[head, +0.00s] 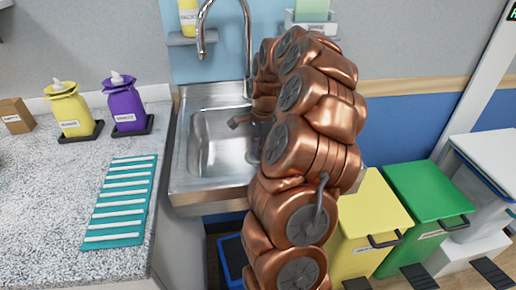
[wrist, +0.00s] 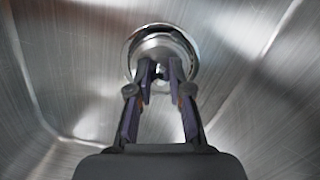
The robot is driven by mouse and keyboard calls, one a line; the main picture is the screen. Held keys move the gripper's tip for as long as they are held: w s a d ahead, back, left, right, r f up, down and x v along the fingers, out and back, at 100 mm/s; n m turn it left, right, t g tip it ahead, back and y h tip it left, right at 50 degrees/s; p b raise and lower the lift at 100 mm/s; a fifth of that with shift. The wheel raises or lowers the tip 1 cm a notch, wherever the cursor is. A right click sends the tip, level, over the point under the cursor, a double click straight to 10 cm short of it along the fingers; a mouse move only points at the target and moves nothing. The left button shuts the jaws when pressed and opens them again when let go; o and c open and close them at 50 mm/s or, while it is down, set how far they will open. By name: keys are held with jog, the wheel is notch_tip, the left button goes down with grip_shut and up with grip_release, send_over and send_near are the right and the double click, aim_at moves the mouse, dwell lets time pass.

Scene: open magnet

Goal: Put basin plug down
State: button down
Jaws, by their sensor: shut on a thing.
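The basin plug (wrist: 164,44) is a round, shiny metal piece low in the steel sink, seen in the wrist view. My gripper (wrist: 160,76) is shut on it, with both fingertips at its near side. A bright metal ring surrounds the plug; I cannot tell whether the plug sits in the drain or just above it. The steel sink basin (head: 212,150) is in the middle of the head view. My copper arm covers the sink's right part there and hides the plug and fingertips.
A tall curved tap (head: 203,40) stands behind the sink. On the left counter are a yellow bottle (head: 68,108), a purple bottle (head: 124,104) and a striped teal mat (head: 122,200). Yellow (head: 372,215) and green (head: 428,200) bins stand at the right.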

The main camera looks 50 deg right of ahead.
jog(key=c, duration=1.1)
grip_release()
jog(key=r, duration=0.4)
jog(key=d+r, duration=0.1)
jog(key=r, duration=0.7)
jog(key=shift+s+d+r, duration=0.1)
jog(key=shift+s+d, duration=0.1)
